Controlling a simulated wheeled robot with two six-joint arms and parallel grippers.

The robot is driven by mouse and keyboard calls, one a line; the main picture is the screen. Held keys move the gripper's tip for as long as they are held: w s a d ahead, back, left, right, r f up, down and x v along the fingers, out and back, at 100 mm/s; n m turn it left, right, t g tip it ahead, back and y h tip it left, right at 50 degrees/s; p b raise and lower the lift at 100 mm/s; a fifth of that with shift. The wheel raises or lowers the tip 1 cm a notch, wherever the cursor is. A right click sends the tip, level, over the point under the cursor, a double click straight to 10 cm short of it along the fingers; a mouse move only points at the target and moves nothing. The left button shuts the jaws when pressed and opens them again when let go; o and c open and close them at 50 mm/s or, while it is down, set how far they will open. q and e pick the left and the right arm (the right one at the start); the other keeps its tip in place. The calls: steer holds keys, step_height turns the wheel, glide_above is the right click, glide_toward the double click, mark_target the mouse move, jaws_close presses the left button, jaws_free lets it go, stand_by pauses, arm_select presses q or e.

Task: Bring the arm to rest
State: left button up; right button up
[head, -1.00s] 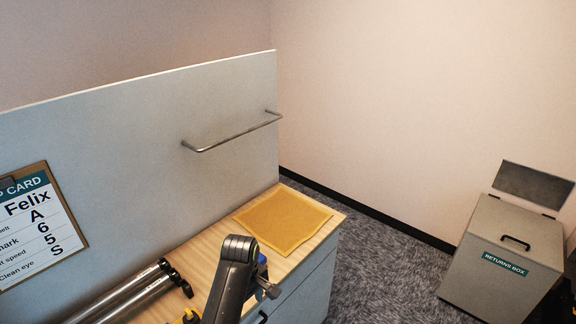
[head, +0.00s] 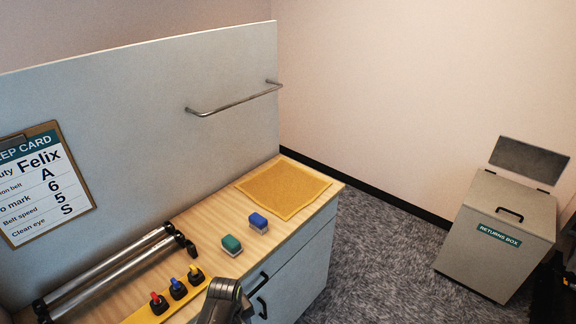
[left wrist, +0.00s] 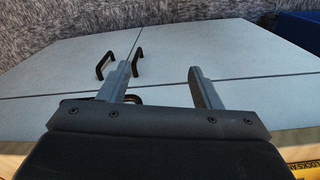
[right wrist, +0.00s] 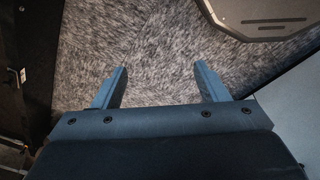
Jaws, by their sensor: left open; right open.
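My left gripper (left wrist: 160,70) is open and empty in the left wrist view, with the pale cabinet front (left wrist: 230,60) and its black handles (left wrist: 104,65) beyond the fingers. My right gripper (right wrist: 160,70) is open and empty in the right wrist view, above grey carpet (right wrist: 160,40). In the head view only a grey arm link of mine (head: 222,302) shows at the bottom edge, by the counter's front. Neither pair of fingers shows in the head view.
The wooden counter (head: 205,212) holds a green block (head: 231,244), a blue block (head: 258,222), a yellow mat (head: 284,188), metal rollers (head: 112,272) and a yellow strip with coloured knobs (head: 178,288). A returns box (head: 495,235) stands on the carpet at right.

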arm_select(q)
steer(key=s+a+f+m+b, duration=0.1)
steer(key=s+a+f+b, duration=0.15)
steer(key=s+f, duration=0.45)
steer(key=s+a+f+m+b, duration=0.1)
steer(key=s+a+f, duration=0.2)
steer(key=f, duration=0.7)
steer(key=s+a+f+m+b, duration=0.1)
steer(key=s+a+f+b, duration=0.1)
steer(key=s+f, duration=0.4)
steer(key=s+a+f+m+b, duration=0.2)
steer(key=s+a+f, duration=0.3)
steer(key=s, duration=0.9)
steer(key=s+a+f+m+y+b, duration=0.1)
steer(key=s+a+f+m+b, duration=0.1)
steer(key=s+f, duration=0.6)
steer(key=s+a, duration=0.1)
steer(key=s, duration=0.2)
steer(key=shift+a+t+b, duration=0.35)
steer(key=shift+a+t, duration=0.05)
arm_select(e)
step_height(320, 180, down, 11)
steer(key=s, duration=0.1)
steer(key=shift+s, duration=0.3)
arm_select(q)
steer(key=shift+o, duration=0.4)
steer(key=shift+f, duration=0.1)
